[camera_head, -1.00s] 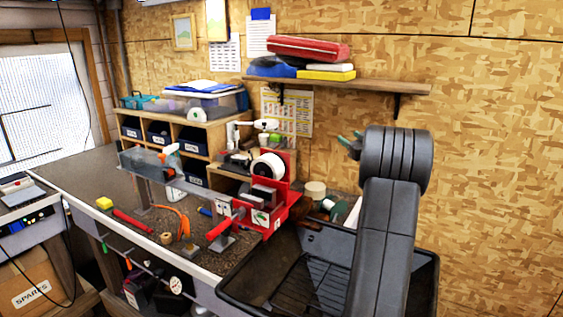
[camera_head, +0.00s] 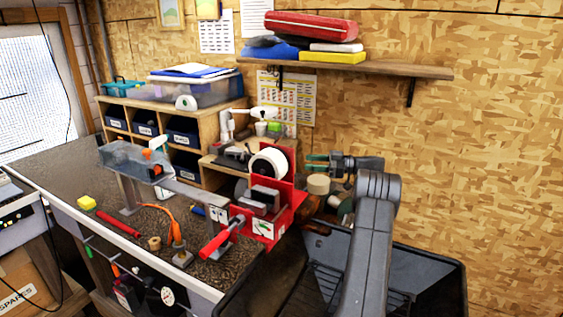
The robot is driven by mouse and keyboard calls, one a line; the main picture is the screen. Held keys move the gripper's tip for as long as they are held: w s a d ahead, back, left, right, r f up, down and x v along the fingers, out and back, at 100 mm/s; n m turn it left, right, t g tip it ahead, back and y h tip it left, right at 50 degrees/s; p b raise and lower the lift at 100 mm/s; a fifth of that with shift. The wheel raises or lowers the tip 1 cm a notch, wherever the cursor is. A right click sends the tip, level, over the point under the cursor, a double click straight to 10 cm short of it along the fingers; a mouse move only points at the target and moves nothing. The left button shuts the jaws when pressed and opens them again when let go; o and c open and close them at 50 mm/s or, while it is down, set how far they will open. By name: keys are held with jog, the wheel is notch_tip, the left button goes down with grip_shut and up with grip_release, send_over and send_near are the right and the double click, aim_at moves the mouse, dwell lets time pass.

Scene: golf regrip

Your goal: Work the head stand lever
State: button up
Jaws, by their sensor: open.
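The red head stand (camera_head: 285,211) stands at the front right end of the bench, with a white plate (camera_head: 263,228) showing a small green picture on its front. A lever with a red grip (camera_head: 222,237) sticks out from its front left, slanting down toward the bench edge. My gripper (camera_head: 312,164) is open and empty, its greenish fingers pointing left. In the picture it is to the right of the head stand's upper part, well above and to the right of the lever. It does not appear to touch anything; its exact depth is unclear.
A black tray (camera_head: 432,260) stands below my arm at right. A tape roll (camera_head: 318,184) and bottles lie behind it.

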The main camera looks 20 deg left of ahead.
jog(key=b+x, duration=0.2)
jog(key=x, duration=0.9)
jog(key=shift+a, duration=0.15)
grip_shut()
